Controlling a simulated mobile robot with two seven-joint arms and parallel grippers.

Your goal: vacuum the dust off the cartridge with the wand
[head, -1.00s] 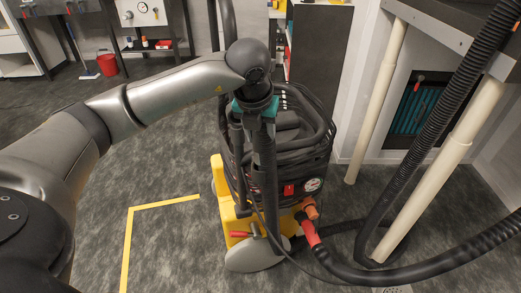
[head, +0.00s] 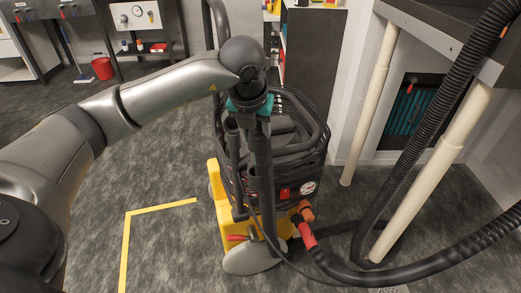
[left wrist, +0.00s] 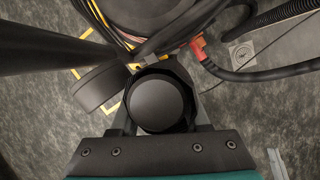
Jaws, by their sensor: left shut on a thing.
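My left gripper (head: 250,104), with teal and black parts, is over the front of the vacuum cleaner (head: 283,150). It is shut on a black upright tube, which I take to be the wand (head: 262,170). In the left wrist view, a dark round end of the held thing (left wrist: 158,103) sits between the fingers. The wand runs down along the front of the machine; I cannot tell whether it touches it. A teal pleated panel in a dark frame, likely the cartridge (head: 405,112), is under the bench at right, apart from the gripper. Dust on it is too small to tell. My right gripper is out of view.
A thick black hose (head: 420,267) leaves the machine's red connector and loops to the right. A bench (head: 440,30) on pale legs (head: 432,165) stands at right. Yellow tape (head: 124,245) marks clear floor at left. A red bucket (head: 103,68) stands far back.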

